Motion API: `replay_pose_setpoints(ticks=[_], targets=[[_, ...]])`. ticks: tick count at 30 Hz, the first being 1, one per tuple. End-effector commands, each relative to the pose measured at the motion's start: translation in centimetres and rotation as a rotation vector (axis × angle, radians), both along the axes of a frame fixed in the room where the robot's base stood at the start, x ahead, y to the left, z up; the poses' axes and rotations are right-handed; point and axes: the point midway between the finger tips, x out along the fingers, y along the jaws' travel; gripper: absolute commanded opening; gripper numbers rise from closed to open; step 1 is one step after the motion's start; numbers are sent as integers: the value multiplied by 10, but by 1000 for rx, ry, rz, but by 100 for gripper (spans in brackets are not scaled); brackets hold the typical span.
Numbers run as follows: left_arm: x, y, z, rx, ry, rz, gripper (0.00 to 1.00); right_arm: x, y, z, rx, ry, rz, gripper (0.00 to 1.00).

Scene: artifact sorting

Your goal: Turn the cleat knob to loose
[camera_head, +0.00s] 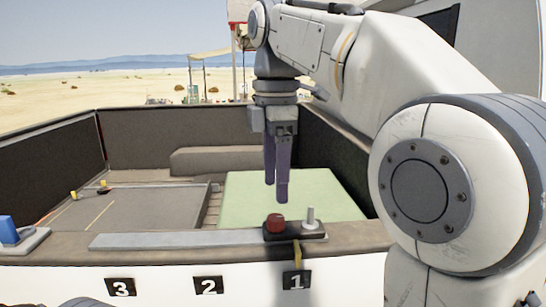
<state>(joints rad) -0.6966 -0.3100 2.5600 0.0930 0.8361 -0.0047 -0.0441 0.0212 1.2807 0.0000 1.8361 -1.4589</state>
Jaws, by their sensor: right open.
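A red knob (275,223) sits on a dark base (294,232) on the front ledge, above the label marked 1. A pale upright peg (311,216) stands on the same base, just right of the red knob. My right gripper (276,197) points straight down above the knob, with its dark purple fingers apart from it. It is open and holds nothing. A yellow strap (297,253) hangs from the base down the front wall. I cannot read which setting the knob is at. My left gripper does not show.
Labels 1 (296,281), 2 (209,286) and 3 (121,288) mark the front wall. A blue object (9,230) stands on the ledge at far left. Behind the ledge lie a pale green panel (305,190) and a grey panel (135,208). Dark side walls enclose the bed.

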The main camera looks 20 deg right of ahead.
Motion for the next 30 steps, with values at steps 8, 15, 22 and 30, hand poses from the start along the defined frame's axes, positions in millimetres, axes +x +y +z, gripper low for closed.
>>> replay_pose_setpoints(ticks=[8,15,22,30], targets=[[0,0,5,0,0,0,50,1,0,36,0,-1,1,69],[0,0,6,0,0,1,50,0,0,43,0,1,1,69],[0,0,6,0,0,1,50,0,0,43,0,0,1,69],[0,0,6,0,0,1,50,0,-1,43,0,0,-1,69]])
